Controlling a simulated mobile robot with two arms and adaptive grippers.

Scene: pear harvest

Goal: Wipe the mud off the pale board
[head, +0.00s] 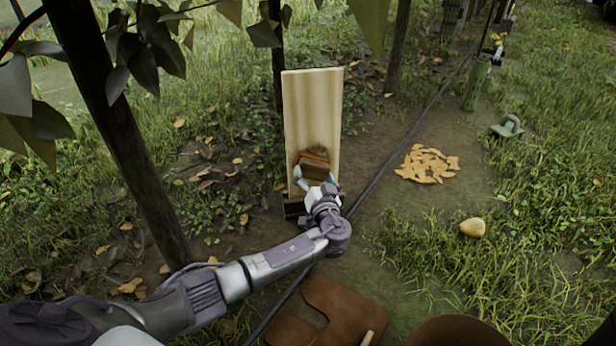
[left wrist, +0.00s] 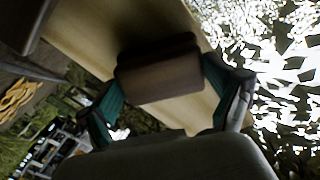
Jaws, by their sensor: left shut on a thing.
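The pale board (head: 312,100) stands upright in the middle of the head view, its foot in a dark base (head: 293,207). A brown mud patch (head: 317,153) shows on its lower part. My left gripper (head: 315,178) is in front of that lower part, shut on a brown block-like wiper (head: 313,167). In the left wrist view the wiper (left wrist: 158,70) sits between the two fingers, close against the board (left wrist: 95,28); I cannot tell whether it touches. The wiper and gripper hide part of the mud. My right gripper is not in view.
A dark post (head: 125,140) stands at the left, with leaves hanging above. A dark hose or cable (head: 400,134) runs diagonally past the board's right side. A pile of orange-tan pieces (head: 428,165), a yellowish pear-like thing (head: 473,227) and a green bottle-like thing (head: 477,85) are at the right.

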